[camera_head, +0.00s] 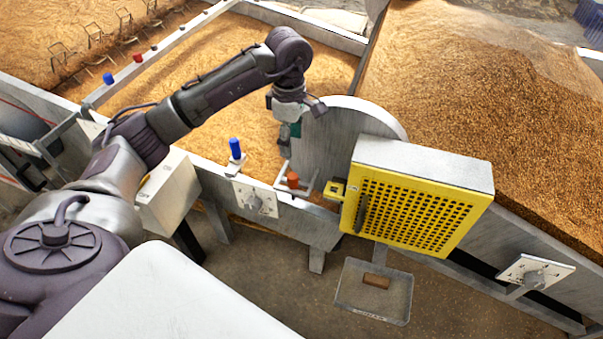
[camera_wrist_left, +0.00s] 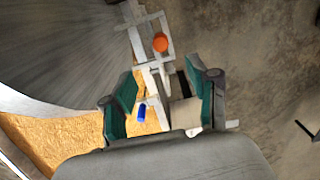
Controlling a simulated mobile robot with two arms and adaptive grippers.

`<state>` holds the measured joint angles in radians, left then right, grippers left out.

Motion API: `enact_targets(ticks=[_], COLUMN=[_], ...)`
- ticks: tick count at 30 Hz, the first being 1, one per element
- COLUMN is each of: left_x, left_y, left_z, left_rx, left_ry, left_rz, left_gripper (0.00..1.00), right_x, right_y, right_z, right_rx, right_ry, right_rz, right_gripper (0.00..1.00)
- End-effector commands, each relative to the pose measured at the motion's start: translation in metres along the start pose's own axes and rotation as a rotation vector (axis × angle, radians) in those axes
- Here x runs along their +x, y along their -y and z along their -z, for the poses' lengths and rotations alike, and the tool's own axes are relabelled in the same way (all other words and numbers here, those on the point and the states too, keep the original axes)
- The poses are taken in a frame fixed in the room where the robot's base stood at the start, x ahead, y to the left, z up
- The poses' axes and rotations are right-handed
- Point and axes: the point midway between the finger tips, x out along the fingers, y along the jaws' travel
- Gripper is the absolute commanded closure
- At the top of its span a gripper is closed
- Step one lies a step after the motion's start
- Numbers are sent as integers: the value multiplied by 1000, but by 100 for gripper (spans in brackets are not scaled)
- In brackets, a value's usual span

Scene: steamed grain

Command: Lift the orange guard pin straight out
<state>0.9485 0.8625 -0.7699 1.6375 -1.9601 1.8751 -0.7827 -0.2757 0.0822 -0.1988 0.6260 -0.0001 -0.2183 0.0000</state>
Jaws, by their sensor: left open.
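The orange guard pin (camera_head: 292,180) stands in a pale metal bracket (camera_head: 309,187) on the trough edge, left of the yellow perforated guard (camera_head: 415,212). My left gripper (camera_head: 287,150) points down above the pin and a little behind it, apart from it. In the left wrist view the round orange pin top (camera_wrist_left: 161,42) lies beyond the fingertips. There my left gripper (camera_wrist_left: 163,85) has its two teal fingers spread with nothing held between them. The lower part of the pin is hidden. My right gripper is not in view.
A blue peg (camera_head: 235,149) stands left of the pin. A large grey disc (camera_head: 335,130) rises close to the right of my gripper. A tray (camera_head: 346,296) with a brown piece is on the floor below.

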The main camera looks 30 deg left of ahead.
Motion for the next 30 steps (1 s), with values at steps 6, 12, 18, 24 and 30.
enact_targets(ticks=[6, 12, 18, 24, 30], left_x=[41, 74, 87, 115, 134], left_y=[1, 1, 0, -2, -3], left_z=[0, 0, -1, -2, -2], left_rx=[-1, 0, -1, -2, -1], left_ry=[-2, 1, 1, 2, 2], left_rz=[7, 6, 4, 6, 3], left_gripper=[41, 41, 41, 41, 41], right_x=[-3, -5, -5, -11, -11], right_y=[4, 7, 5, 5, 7], right_z=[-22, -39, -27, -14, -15], right_rx=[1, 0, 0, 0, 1], right_ry=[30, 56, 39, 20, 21], right_rz=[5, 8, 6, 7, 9], right_gripper=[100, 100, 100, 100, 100])
